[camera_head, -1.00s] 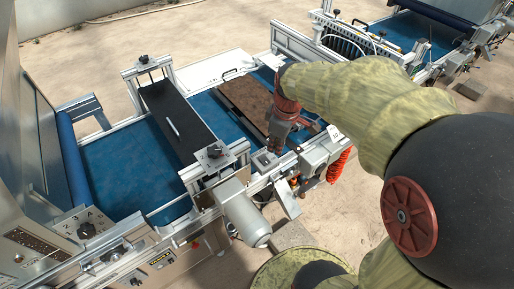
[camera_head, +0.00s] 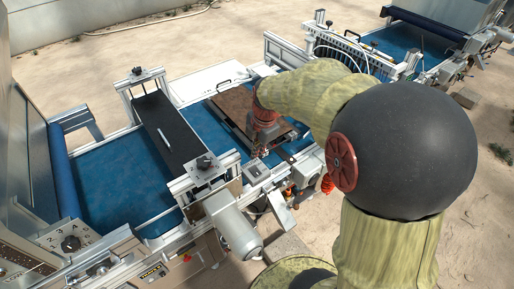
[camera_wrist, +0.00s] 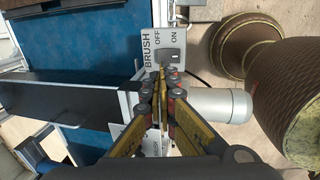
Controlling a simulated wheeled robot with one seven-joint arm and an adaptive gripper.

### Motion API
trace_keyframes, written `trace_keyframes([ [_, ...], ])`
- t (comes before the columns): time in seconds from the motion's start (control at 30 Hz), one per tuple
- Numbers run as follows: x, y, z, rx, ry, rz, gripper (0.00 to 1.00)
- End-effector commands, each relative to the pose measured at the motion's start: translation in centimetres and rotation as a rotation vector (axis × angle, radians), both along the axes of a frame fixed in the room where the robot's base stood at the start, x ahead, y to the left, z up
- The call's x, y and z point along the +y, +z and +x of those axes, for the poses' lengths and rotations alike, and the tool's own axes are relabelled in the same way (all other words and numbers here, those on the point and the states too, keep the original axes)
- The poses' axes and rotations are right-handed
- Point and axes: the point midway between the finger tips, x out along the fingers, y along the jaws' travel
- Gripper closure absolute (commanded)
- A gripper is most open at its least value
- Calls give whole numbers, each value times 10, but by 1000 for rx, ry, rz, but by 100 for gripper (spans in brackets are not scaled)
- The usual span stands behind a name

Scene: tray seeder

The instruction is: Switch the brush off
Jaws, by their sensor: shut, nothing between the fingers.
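The brush switch box (camera_wrist: 158,47) is a grey plate marked BRUSH, OFF and ON, at the top middle of the wrist view. Its dark rocker (camera_wrist: 170,55) sits beside the OFF and ON words; which way it is tipped is too small to tell. In the head view the box (camera_head: 254,170) is on the machine's near rail. My gripper (camera_wrist: 161,70) is shut and empty, its fingertips close to the lower edge of the box. Whether they touch it I cannot tell. In the head view my gripper (camera_head: 262,153) is just above the box.
The dark brush cover (camera_head: 172,130) spans the blue belt (camera_head: 105,170) left of my gripper. A brown tray (camera_head: 231,104) lies on the belt behind it. A grey motor cylinder (camera_head: 234,228) juts out at the near side. A control panel (camera_head: 70,242) is at lower left.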

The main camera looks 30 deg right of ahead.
Motion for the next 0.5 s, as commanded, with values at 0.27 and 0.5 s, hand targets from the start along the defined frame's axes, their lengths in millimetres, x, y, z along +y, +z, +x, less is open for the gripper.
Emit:
trace_keyframes([
  [0.27, 1, -55, 11, 2, -1, 1, 100],
  [0.5, 1, -82, 17, 0, -2, 0, 100],
])
